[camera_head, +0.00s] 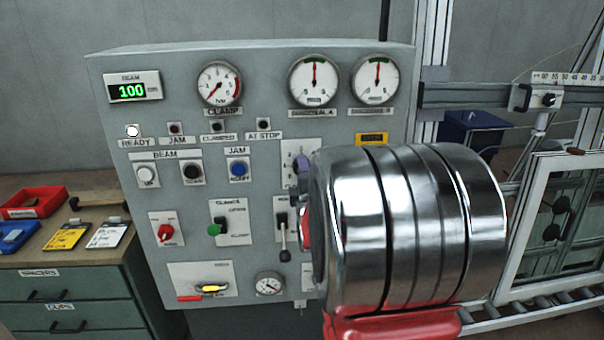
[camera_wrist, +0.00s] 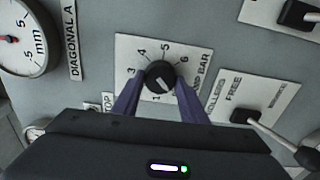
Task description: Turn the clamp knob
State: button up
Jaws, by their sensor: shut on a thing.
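The clamp knob (camera_wrist: 160,75) is a round black dial on a white plate (camera_wrist: 128,50) with numbers around it and lettering ending in "MP BAR". In the wrist view, the purple fingers of my gripper (camera_wrist: 160,82) stand on either side of it and are shut on it. The knob's exact setting is hard to read. In the head view my arm hides most of the plate (camera_head: 289,150) and the knob. The round clamp gauge (camera_head: 219,83) with a red needle is at the top of the grey panel (camera_head: 270,130).
A lever (camera_head: 283,228) hangs just below the knob's plate; the wrist view shows a lever (camera_wrist: 272,132) close to my right finger. Buttons and switches fill the panel's left. The display (camera_head: 132,91) reads 100. The ready lamp (camera_head: 133,131) looks white. A framed window (camera_head: 560,220) stands at right.

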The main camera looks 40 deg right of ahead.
jog(key=shift+a+f, duration=0.2)
jog(key=shift+f, duration=0.2)
jog(key=o, duration=1)
jog(key=shift+d+r, duration=0.15)
jog(key=shift+r, duration=0.1)
jog(key=shift+o, duration=0.2)
